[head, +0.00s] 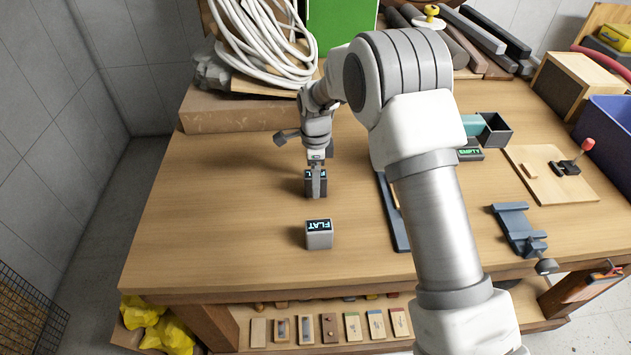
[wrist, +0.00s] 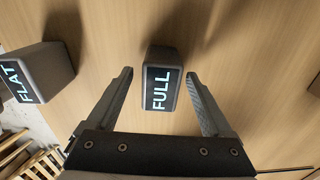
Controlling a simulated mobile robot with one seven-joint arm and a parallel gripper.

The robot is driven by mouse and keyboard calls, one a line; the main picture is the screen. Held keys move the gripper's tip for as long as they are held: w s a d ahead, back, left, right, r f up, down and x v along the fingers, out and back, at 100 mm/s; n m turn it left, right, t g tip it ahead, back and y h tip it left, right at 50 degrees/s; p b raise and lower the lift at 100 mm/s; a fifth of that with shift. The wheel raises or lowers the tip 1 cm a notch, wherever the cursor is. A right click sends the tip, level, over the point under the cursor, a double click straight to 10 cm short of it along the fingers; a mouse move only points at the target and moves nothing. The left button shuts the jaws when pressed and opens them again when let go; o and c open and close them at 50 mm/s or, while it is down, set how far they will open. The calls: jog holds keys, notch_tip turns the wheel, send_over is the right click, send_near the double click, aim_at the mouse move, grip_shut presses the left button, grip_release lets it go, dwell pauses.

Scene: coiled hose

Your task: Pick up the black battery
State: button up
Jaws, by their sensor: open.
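A black battery marked FULL (wrist: 162,85) stands upright on the wooden table. In the wrist view it is between the two fingers of my gripper (wrist: 159,74), with a visible gap on each side. In the head view my gripper (head: 316,182) points down over this black battery (head: 308,188) and hides part of it. My gripper is open and holds nothing. A grey battery marked FLAT (head: 319,236) stands nearer the front edge. It also shows at the left of the wrist view (wrist: 38,72).
A dark block marked EMPTY (head: 470,154) lies right of my arm, near an open dark box (head: 495,130). A blue-grey clamp (head: 517,228) and a board with a switch (head: 540,180) are at the right. A coiled white hose (head: 262,45) is at the back. The table's left is clear.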

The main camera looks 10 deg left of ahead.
jog(key=shift+f, duration=0.95)
jog(key=shift+c, duration=0.2)
grip_shut()
